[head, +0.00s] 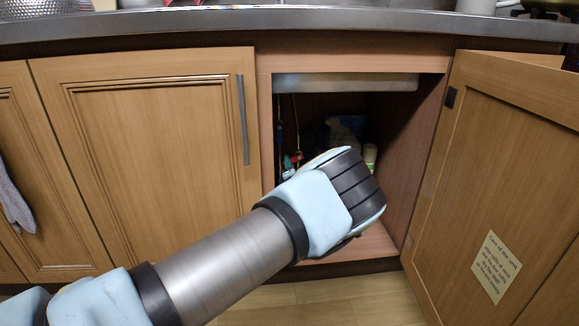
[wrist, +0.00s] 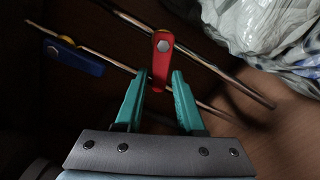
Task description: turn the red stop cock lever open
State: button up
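The red stop cock lever (wrist: 161,62) is in the upper middle of the wrist view, with a silver bolt near its top end and its length running toward my gripper. It sits on a thin metal pipe (wrist: 215,66). My gripper (wrist: 161,82) has two teal fingers standing apart, with the lower end of the red lever at the gap between their tips. Whether either finger touches it I cannot tell. In the head view a bit of red (head: 293,160) shows inside the open cupboard; my arm hides the gripper there.
A blue lever (wrist: 73,58) with a yellow part sits on another pipe to the left. A crumpled plastic bag (wrist: 265,30) lies at upper right. In the head view the open cupboard door (head: 510,150) stands at right and a closed door (head: 150,150) at left.

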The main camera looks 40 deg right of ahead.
grip_shut()
jog(key=shift+n+p, duration=0.3)
jog(key=shift+p, duration=0.1)
jog(key=shift+s+d+f+n+p, duration=0.4)
jog(key=shift+n+p, duration=1.05)
jog(key=shift+n, duration=0.65)
jog(key=shift+s+d+f+n+p, duration=0.35)
jog(key=shift+d+n+p, duration=0.15)
jog(key=shift+n+p, duration=1.3)
jog(key=shift+s+d+f+n+p, duration=0.4)
jog(key=shift+n+p, duration=0.75)
jog(key=shift+n, duration=1.25)
jog(key=shift+d, duration=0.1)
jog(key=shift+o, duration=1.5)
grip_release()
